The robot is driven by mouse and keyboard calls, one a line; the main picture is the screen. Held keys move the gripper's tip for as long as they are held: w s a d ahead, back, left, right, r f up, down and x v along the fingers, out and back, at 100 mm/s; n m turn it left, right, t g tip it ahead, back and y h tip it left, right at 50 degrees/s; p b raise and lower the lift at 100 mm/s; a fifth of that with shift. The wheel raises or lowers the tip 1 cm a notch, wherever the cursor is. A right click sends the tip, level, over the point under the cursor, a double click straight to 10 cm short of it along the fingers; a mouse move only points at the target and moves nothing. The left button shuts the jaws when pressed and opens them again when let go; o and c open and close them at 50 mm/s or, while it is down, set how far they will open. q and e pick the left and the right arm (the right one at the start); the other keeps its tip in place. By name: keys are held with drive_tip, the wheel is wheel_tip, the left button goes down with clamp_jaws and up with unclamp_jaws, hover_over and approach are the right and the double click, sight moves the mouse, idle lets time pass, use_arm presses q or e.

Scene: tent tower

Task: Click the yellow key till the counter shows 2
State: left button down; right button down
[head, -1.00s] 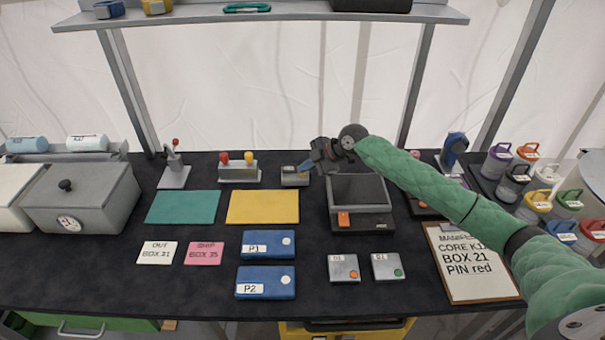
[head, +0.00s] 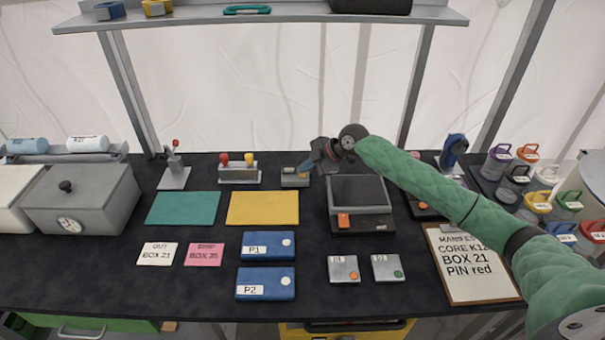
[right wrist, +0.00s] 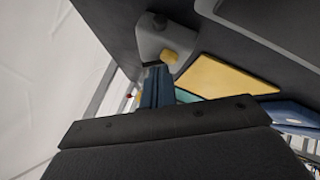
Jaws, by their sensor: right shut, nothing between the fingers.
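The yellow key (right wrist: 170,56) is a small knob on a grey counter box (right wrist: 152,38), seen in the right wrist view. In the head view the counter box (head: 295,180) stands at the back middle of the table. My right gripper (head: 305,167) is shut and empty, its blue fingers at the box's upper right. In the right wrist view the fingertips (right wrist: 156,70) are close to the key; I cannot tell whether they touch it. No number on the counter can be read. My left gripper is not in view.
A stand with red and yellow knobs (head: 239,172) is left of the box. A black tray device (head: 361,221) is to its right, beneath my right arm. A yellow mat (head: 262,208) lies in front. A shelf (head: 270,14) spans the back above.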

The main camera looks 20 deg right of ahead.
drive_tip(key=shift+r, duration=0.5)
drive_tip(key=shift+r, duration=0.1)
drive_tip(key=shift+r+p, duration=1.3)
drive_tip(key=shift+r, duration=1.05)
